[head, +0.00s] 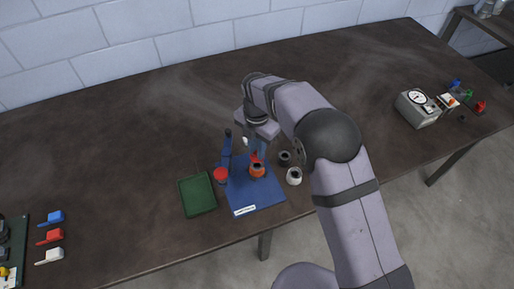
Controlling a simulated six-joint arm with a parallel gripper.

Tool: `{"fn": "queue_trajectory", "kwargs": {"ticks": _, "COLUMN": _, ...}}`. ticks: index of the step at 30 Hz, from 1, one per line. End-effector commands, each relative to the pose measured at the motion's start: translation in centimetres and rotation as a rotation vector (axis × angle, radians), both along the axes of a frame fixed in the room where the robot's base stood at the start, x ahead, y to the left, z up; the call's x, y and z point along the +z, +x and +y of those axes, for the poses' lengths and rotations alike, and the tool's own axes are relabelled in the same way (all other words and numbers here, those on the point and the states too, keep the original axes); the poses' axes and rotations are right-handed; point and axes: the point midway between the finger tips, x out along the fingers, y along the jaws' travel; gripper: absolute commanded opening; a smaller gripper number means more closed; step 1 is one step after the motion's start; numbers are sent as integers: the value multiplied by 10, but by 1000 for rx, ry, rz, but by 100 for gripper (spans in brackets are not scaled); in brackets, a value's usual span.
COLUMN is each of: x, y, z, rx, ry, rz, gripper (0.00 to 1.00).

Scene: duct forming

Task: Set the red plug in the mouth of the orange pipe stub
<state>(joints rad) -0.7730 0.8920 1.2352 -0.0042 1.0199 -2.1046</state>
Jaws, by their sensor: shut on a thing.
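The orange pipe stub (257,172) stands on the blue board (266,194), its dark mouth facing up. A small red piece, which looks like the red plug (254,157), shows just above and behind the stub's mouth. My gripper (254,149) points down over the stub and is shut on this red piece; its fingers are small and partly hidden by my wrist. I cannot tell whether the plug touches the stub's rim.
A red round piece (221,174) sits at the board's left edge, near a blue upright (227,149). A black ring-like piece (285,158) and a white one (294,176) stand to the right. A green tray (197,195) lies left.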

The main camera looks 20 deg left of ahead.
Motion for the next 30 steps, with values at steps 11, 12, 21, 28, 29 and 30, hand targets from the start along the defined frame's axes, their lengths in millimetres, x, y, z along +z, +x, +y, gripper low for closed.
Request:
{"fn": "queue_trajectory", "kwargs": {"ticks": 11, "x": -28, "y": 0, "z": 0, "rx": 0, "ry": 0, "rz": 0, "gripper": 0}}
{"fn": "queue_trajectory", "kwargs": {"ticks": 12, "x": -29, "y": 0, "z": 0, "rx": 0, "ry": 0, "rz": 0, "gripper": 0}}
{"fn": "queue_trajectory", "kwargs": {"ticks": 21, "x": -36, "y": 0, "z": 0, "rx": 0, "ry": 0, "rz": 0, "gripper": 0}}
{"fn": "queue_trajectory", "kwargs": {"ticks": 28, "x": -36, "y": 0, "z": 0, "rx": 0, "ry": 0, "rz": 0, "gripper": 0}}
{"fn": "queue_trajectory", "kwargs": {"ticks": 29, "x": -36, "y": 0, "z": 0, "rx": 0, "ry": 0, "rz": 0, "gripper": 0}}
{"fn": "queue_trajectory", "kwargs": {"ticks": 30, "x": -36, "y": 0, "z": 0, "rx": 0, "ry": 0, "rz": 0, "gripper": 0}}
